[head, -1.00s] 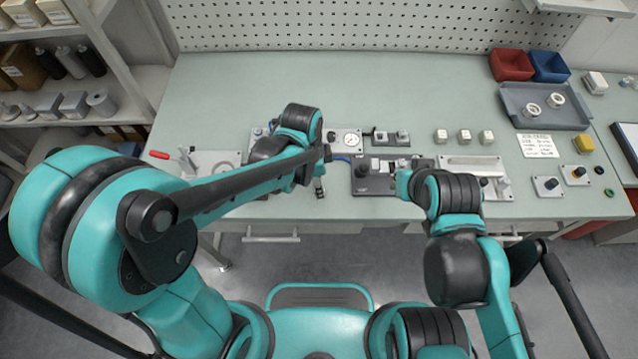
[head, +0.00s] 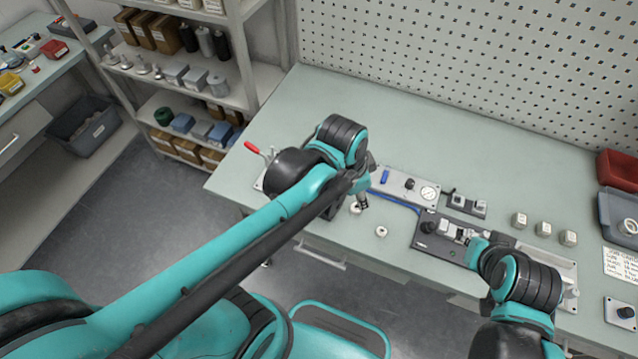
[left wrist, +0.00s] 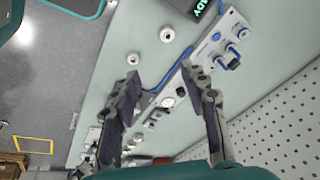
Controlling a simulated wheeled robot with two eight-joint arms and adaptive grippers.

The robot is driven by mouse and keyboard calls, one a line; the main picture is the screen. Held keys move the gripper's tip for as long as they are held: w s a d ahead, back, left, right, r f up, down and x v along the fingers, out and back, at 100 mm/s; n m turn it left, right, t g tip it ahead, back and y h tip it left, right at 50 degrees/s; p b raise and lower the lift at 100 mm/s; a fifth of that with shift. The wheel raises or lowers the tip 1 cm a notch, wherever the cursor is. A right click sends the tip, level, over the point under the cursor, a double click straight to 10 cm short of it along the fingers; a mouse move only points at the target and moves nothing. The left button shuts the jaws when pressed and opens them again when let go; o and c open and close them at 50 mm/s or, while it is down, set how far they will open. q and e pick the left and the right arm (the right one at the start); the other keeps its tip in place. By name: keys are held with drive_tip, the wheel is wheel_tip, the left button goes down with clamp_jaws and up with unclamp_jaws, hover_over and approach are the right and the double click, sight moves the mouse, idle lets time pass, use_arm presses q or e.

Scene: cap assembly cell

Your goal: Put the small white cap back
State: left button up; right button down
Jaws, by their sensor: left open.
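Two small round white pieces lie on the table's front part, one (head: 355,208) close below my left gripper and one (head: 381,231) further right. Both also show in the left wrist view, one (left wrist: 133,58) near a fingertip and one (left wrist: 167,34) further off. I cannot tell which is the small cap. My left gripper (head: 363,198) hangs above the table. Its fingers (left wrist: 160,72) are apart with nothing held between them. My right gripper (head: 470,247) is at the dark fixture (head: 430,243); its fingers are too small and covered to read.
A panel with a gauge (head: 428,192) and a blue cable (head: 393,201) lies behind the white pieces. A red-handled clamp (head: 252,147) is left of my gripper. White blocks (head: 519,220) stand at right. The table's back left is clear.

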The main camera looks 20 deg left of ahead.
use_arm(q)
drive_tip(key=s+a+r+n+t+y, duration=0.1)
drive_tip(key=s+a+n+t, duration=0.3)
drive_tip(key=a+n, duration=0.5)
drive_tip(key=shift+r, duration=0.7)
wheel_tip(320, 180, down, 4)
drive_tip(key=b, duration=0.4)
